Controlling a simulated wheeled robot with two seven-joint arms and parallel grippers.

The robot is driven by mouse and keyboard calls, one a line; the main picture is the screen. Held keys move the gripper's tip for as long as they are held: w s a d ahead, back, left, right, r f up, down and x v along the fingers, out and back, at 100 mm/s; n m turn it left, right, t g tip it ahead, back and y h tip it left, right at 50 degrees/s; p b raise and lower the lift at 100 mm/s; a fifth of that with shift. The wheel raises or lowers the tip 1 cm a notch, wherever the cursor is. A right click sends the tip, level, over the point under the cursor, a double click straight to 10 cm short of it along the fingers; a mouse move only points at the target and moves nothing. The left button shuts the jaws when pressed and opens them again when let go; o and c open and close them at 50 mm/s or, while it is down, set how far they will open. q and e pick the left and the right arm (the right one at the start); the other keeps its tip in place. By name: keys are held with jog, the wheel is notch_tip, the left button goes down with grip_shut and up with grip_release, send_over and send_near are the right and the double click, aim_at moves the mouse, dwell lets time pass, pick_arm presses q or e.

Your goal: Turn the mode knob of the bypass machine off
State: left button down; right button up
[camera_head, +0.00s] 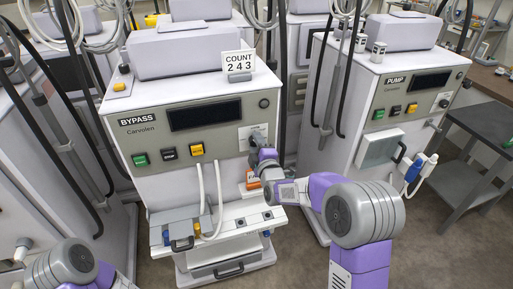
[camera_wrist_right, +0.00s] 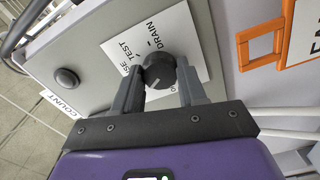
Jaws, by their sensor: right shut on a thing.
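The bypass machine (camera_head: 200,130) stands in the middle-left of the head view, with the label BYPASS, a dark display and green, black and yellow buttons. Its mode knob (camera_wrist_right: 159,71) is dark and round, on a white dial plate (camera_wrist_right: 184,38) with TEST and DRAIN readable; other words are partly covered. My right gripper (camera_wrist_right: 158,88) is shut on the knob, one finger on each side. In the head view my right gripper (camera_head: 257,142) is at the right of the front panel and hides most of the knob. My left arm shows at the lower left; its gripper is out of view.
An orange-framed tag (camera_wrist_right: 259,44) is close beside my right gripper. White hoses (camera_head: 217,190) hang below the panel. The pump machine (camera_head: 383,110) stands to the right, with a dark table (camera_head: 485,124) beyond it.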

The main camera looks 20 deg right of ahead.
jog(key=n, duration=1.2)
jog(key=shift+b, duration=0.3)
dwell(0.3)
jog(key=o, duration=1.1)
jog(key=shift+c, duration=0.2)
jog(key=s+p, duration=0.1)
jog(key=s, duration=0.6)
jog(key=shift+s+d, duration=0.15)
jog(key=shift+s, duration=0.15)
